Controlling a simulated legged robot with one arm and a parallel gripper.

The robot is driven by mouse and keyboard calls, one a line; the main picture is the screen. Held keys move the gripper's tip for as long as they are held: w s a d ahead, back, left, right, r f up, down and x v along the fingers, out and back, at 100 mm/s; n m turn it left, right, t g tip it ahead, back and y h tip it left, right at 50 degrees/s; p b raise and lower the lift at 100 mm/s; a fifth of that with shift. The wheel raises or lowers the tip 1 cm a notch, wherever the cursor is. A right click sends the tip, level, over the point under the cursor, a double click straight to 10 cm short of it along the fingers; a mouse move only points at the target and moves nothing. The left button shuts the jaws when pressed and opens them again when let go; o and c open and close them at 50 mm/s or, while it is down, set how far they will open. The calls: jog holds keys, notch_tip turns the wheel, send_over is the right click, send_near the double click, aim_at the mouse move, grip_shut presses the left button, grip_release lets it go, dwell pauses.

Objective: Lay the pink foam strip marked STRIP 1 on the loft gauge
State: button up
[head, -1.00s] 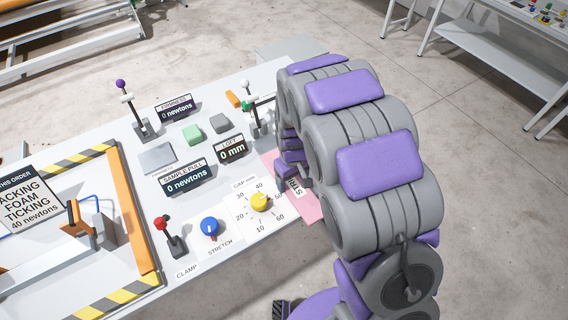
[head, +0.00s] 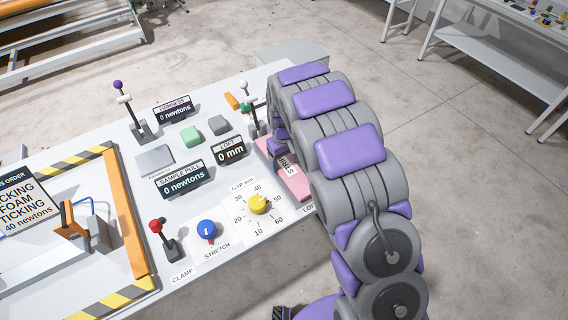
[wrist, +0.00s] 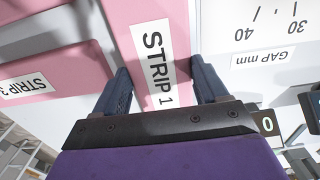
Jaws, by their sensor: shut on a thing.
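The pink foam strip marked STRIP 1 (wrist: 140,20) lies between my gripper's two fingers in the wrist view, its white label facing the camera. My gripper (wrist: 163,82) is shut on it across its width. In the head view the pink strip (head: 295,185) shows at the table's right edge, partly hidden by my arm; whether it touches the surface I cannot tell. The loft display (head: 230,150) reads 0 mm, just left of the strip. The gauge's own resting place is not clearly visible.
Another pink strip, marked STRIP 3 (wrist: 25,87), lies at the left in the wrist view. A blue stretch knob (head: 207,230) is farther left.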

jog(key=shift+a+f, duration=0.15)
jog(key=shift+f, duration=0.75)
jog(key=shift+r, duration=0.1)
jog(key=shift+a, duration=0.15)
jog(key=o, duration=1)
